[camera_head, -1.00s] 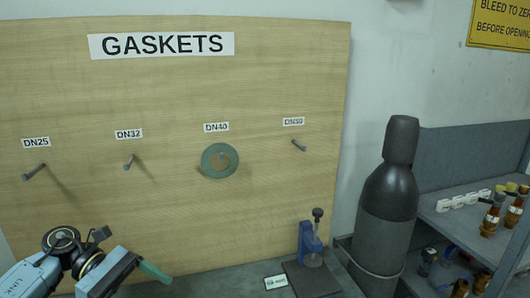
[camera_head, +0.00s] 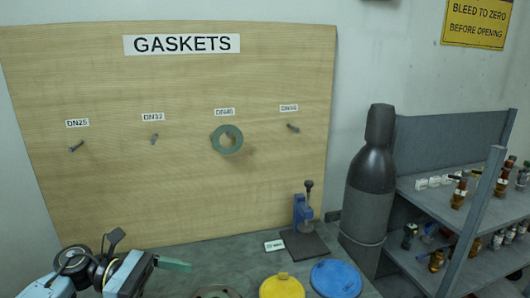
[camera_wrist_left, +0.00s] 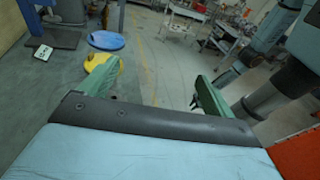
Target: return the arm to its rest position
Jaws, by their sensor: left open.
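My left arm comes in at the lower left of the head view, with one green finger of my left gripper (camera_head: 174,265) pointing right. In the left wrist view my left gripper (camera_wrist_left: 155,88) is open, its two green fingers wide apart with nothing between them. It is in front of the gasket board, apart from it. My right gripper does not show in either view.
A wooden gasket board (camera_head: 120,80) has a green ring (camera_head: 216,140) on its DN40 peg. On the bench are a blue press (camera_head: 303,215), a yellow disc (camera_head: 282,287) and a blue disc (camera_head: 336,279). A dark cylinder (camera_head: 368,190) and shelves (camera_head: 440,198) stand right.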

